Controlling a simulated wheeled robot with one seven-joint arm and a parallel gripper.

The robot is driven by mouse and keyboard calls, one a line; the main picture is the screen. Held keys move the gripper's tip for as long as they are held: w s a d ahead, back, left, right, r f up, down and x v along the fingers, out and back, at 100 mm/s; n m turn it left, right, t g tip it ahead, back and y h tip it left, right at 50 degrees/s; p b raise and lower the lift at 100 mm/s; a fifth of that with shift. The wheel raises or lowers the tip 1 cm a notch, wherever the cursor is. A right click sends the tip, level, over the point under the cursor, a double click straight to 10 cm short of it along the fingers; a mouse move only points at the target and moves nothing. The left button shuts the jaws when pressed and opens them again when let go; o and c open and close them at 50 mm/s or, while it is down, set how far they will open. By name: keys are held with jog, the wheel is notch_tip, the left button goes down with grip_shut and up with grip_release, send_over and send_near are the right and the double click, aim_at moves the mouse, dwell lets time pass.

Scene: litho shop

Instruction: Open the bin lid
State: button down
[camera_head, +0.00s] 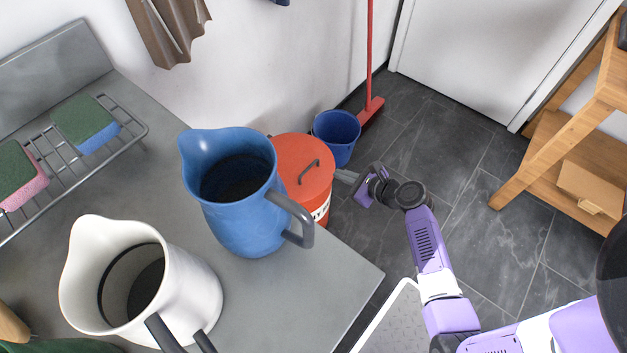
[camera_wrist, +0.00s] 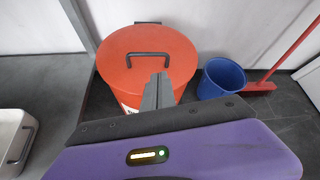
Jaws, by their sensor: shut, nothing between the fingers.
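The red-orange bin stands on the floor beside the grey counter, with its round lid (camera_head: 297,157) lying flat and closed on top. A dark bar handle (camera_head: 308,172) rises from the lid. In the wrist view the lid (camera_wrist: 130,62) and its handle (camera_wrist: 147,56) show in full, apart from the near edge. My gripper (camera_head: 345,176) is shut and empty at the right side of the lid. In the wrist view my gripper (camera_wrist: 157,85) overlaps the near right of the lid, close to the handle; I cannot tell if it touches.
A blue bucket (camera_head: 337,134) and a red broom (camera_head: 370,100) stand behind the bin. The grey counter (camera_head: 300,290) carries a blue jug (camera_head: 240,215), a white jug (camera_head: 180,300) and sponges on a rack. A wooden shelf (camera_head: 555,150) stands right; the floor between is clear.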

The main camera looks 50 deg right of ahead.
aim_at(315, 180)
jog(key=w+f+b, duration=0.1)
jog(key=w, duration=0.1)
jog(key=w+a+f+m+b, duration=0.1)
jog(key=w+f, duration=0.1)
jog(key=w, duration=0.1)
jog(key=w+a+f+m+y+b, duration=0.1)
jog(key=w+f, duration=0.1)
jog(key=w, duration=0.1)
jog(key=shift+w+a+f, duration=0.15)
jog(key=shift+w+f, duration=0.05)
jog(key=shift+w, duration=0.05)
jog(key=shift+r, duration=0.1)
dwell(0.3)
